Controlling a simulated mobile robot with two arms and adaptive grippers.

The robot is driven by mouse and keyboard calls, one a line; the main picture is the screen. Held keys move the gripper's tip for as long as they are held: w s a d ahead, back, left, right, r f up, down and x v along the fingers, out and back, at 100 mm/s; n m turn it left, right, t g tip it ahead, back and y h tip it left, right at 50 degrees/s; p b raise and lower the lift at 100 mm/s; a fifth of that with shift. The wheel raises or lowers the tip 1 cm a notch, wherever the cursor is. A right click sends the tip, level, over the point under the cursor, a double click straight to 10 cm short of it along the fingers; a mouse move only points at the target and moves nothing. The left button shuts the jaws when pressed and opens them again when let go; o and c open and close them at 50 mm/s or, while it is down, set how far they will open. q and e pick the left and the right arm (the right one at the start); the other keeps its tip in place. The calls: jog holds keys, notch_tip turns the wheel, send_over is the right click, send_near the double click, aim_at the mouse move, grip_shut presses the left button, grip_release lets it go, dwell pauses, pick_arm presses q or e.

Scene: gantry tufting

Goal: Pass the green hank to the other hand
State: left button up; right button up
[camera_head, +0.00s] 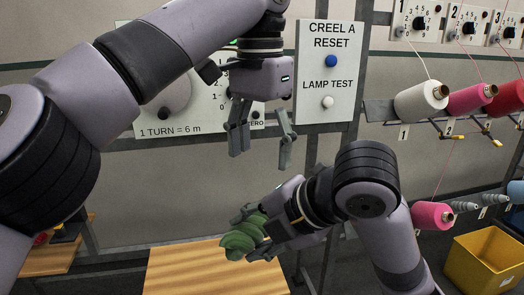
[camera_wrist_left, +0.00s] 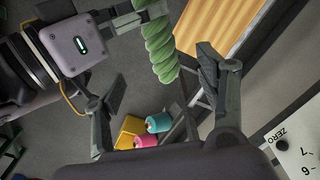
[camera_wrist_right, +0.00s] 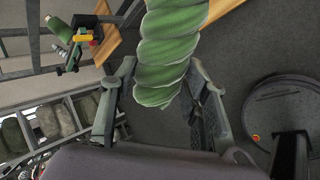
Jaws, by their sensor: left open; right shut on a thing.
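The green hank (camera_head: 243,237) is a twisted bundle held in my right gripper (camera_head: 253,232) above the wooden table. In the right wrist view the hank (camera_wrist_right: 165,55) lies between the two fingers. My left gripper (camera_head: 262,147) is open and empty, higher up and pointing down, above the hank and apart from it. In the left wrist view the hank (camera_wrist_left: 160,45) shows beyond the open left fingers (camera_wrist_left: 160,90), with my right gripper beside it.
A wooden table top (camera_head: 215,270) lies below. Behind are a dial panel (camera_head: 170,95) and a reset panel (camera_head: 328,70). At right are a creel with a white cone (camera_head: 420,101) and pink cones, and a yellow bin (camera_head: 487,262) on the floor.

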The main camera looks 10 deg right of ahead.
aim_at(261, 212)
pick_arm(q)
jog(key=f, duration=1.5)
jog(key=shift+s+f, duration=0.15)
jog(key=shift+s, duration=0.1)
pick_arm(e)
jog(key=shift+w, duration=0.1)
pick_arm(q)
jog(key=shift+s, duration=0.15)
jog(key=c, duration=1.2)
jog(key=shift+c, duration=0.5)
pick_arm(e)
jog(key=o, duration=1.3)
